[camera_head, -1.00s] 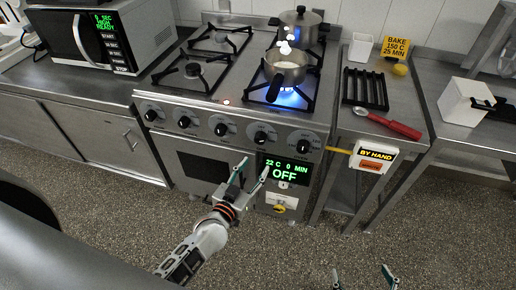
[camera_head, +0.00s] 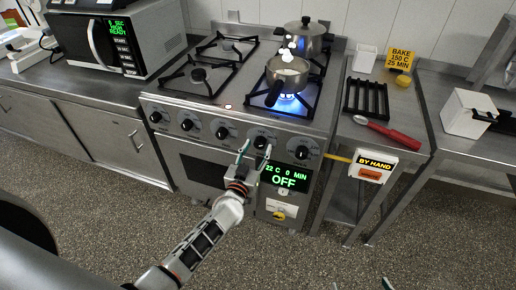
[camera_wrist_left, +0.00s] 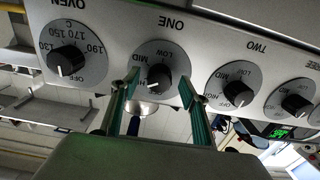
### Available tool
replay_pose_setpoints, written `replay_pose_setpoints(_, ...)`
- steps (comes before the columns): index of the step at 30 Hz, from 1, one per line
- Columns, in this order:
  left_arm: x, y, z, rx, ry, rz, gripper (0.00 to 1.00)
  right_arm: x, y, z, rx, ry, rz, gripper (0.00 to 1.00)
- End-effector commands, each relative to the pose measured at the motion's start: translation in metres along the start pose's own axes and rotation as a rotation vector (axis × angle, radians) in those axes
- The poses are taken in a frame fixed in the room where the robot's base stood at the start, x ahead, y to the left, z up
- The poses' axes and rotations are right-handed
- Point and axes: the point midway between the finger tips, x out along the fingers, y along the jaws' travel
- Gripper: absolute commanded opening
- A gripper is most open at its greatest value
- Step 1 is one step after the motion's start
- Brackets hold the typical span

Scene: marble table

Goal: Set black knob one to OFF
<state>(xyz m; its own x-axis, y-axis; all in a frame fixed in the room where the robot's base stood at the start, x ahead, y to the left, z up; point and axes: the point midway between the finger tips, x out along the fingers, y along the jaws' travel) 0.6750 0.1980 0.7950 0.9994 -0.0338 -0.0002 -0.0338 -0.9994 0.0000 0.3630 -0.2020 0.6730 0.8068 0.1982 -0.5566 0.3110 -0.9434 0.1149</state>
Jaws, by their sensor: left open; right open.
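Black knob one (camera_head: 261,142) is on the stove's front panel, second from the right. It also shows in the left wrist view (camera_wrist_left: 158,77), under the upside-down label ONE. Its pale mark points toward the lower left there; the HIGH and OFF marks of its dial cannot be read. My left gripper (camera_head: 255,149) is open, with its two fingers on either side of the knob in view; I cannot tell whether they touch it. The right gripper (camera_head: 361,284) shows only as fingertips at the bottom edge, open and empty.
The oven knob (camera_head: 303,148) and knob two (camera_head: 222,132) flank knob one closely. A blue flame burns under a pan (camera_head: 288,72) on the front right burner. The oven display (camera_head: 286,178) reads OFF. A BY HAND box (camera_head: 373,166) sticks out at the right.

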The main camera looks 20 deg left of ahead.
Motion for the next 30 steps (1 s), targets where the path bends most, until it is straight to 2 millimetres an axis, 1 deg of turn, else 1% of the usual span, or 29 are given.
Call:
replay_pose_setpoints(1, 0.0048, 0.0, 0.0004, 0.001, 0.001, 0.0, 0.45, 0.0008, -0.0003, 0.0014, 0.0, 0.0, 0.0, 0.92)
replay_pose_setpoints(4, 0.0102, -0.0001, 0.0001, 0.001, 0.0, 0.0, 0.45, 0.0011, -0.0004, 0.002, 0.0, -0.001, 0.0, 0.92)
replay_pose_setpoints(13, 0.0118, -0.0001, -0.0002, 0.0, 0.0, 0.0, 0.45, 0.0011, -0.0003, 0.0019, 0.0, -0.001, 0.0, 0.92)
replay_pose_setpoints(14, 0.0118, -0.0001, -0.0002, 0.0, 0.0, 0.0, 0.37, 0.0011, -0.0003, 0.0019, 0.0, -0.001, 0.0, 0.92)
replay_pose_setpoints(15, 0.0117, -0.0001, -0.0002, 0.0, 0.0, 0.0, 0.27, 0.0011, -0.0003, 0.0019, 0.0, -0.001, 0.0, 0.92)
replay_pose_setpoints(17, 0.0117, -0.0002, -0.0002, 0.0, 0.0, 0.0, 0.11, 0.0011, -0.0002, 0.0019, 0.0, -0.001, 0.0, 0.92)
replay_pose_setpoints(18, 0.0117, -0.0002, -0.0002, 0.0, 0.0, 0.0, 0.07, 0.0011, -0.0002, 0.0019, 0.0, -0.001, 0.0, 0.92)
replay_pose_setpoints(26, 0.0116, -0.0003, -0.0003, -0.01, 0.0, 0.0, 0.07, 0.0008, 0.0, 0.0014, 0.0, 0.0, 0.0, 0.92)
replay_pose_setpoints(30, 0.0116, -0.0001, -0.0005, -0.049, 0.0, 0.0, 0.07, -0.0001, 0.0002, -0.0001, 0.0, 0.0, 0.0, 0.92)
